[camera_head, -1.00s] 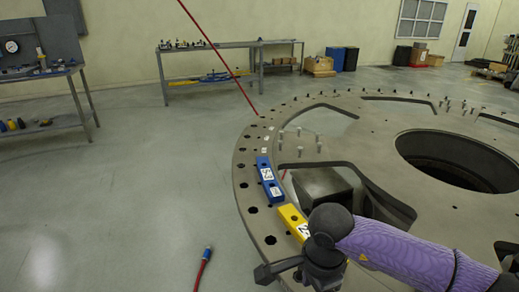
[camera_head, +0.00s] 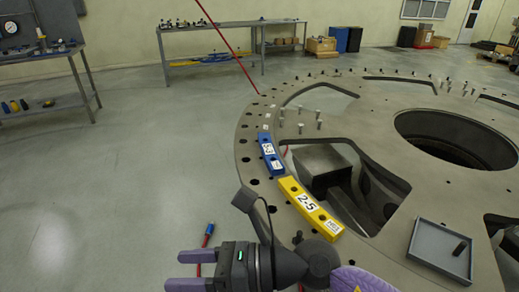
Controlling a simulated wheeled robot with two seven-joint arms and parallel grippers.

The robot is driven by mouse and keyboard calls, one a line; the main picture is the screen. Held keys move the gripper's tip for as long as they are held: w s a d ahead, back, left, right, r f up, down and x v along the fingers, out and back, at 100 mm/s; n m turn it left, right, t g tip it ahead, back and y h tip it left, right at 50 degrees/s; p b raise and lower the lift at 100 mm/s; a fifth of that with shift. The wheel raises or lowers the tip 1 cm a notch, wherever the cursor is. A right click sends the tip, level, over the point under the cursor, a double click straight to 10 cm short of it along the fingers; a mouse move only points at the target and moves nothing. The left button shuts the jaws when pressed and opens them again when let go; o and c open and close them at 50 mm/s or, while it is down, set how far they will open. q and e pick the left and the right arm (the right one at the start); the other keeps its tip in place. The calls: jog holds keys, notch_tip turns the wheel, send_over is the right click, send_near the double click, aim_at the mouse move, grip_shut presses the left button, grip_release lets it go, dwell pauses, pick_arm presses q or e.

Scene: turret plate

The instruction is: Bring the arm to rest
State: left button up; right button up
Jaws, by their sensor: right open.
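My right arm with its purple sleeve comes in from the bottom right. Its gripper (camera_head: 190,270) points left at the bottom of the head view, with its two purple fingers apart and nothing seen between them. It is left of the round turret plate (camera_head: 246,160), over the floor side of its rim. A yellow block (camera_head: 291,190) marked 2-S lies on the plate's rim, just beyond the wrist. A blue block (camera_head: 267,146) lies further along the rim, end to end with the yellow one. My left gripper is not in view.
A grey tray (camera_head: 418,238) with a small dark peg (camera_head: 460,247) sits on the plate at the right. A red cable with a blue end (camera_head: 209,229) is near the fingers. Workbenches (camera_head: 215,62) stand behind. The floor at left is clear.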

jog(key=w+d+r+m+t+h, duration=0.1)
jog(key=w+d+r+m+t, duration=0.25)
jog(key=m+t, duration=0.7)
jog(key=w+d+r+m+t+h, duration=0.1)
jog(key=w+d+r+m+t, duration=0.25)
jog(key=m+t, duration=0.65)
jog(key=d+f+m+g+h, duration=0.4)
jog(key=d+f+m+h, duration=0.9)
jog(key=m, duration=0.7)
jog(key=s+d+f+m+g+h, duration=0.1)
jog(key=s+d+f+m+g, duration=0.1)
jog(key=s+f+m+g, duration=0.35)
jog(key=s+d+f+m+g+h, duration=0.1)
jog(key=s+d+f+m+g, duration=0.1)
jog(key=s+f+g, duration=0.7)
jog(key=s+f, duration=0.4)
jog(key=f, duration=0.5)
jog(key=s+f, duration=0.3)
jog(key=f, duration=0.6)
jog(key=s+d+f+g, duration=0.1)
jog(key=s+d+f, duration=0.2)
jog(key=s+f, duration=0.6)
jog(key=s, duration=0.3)
jog(key=shift+s+f+b, duration=0.2)
jog(key=shift+s+b, duration=0.05)
jog(key=shift+b, duration=0.15)
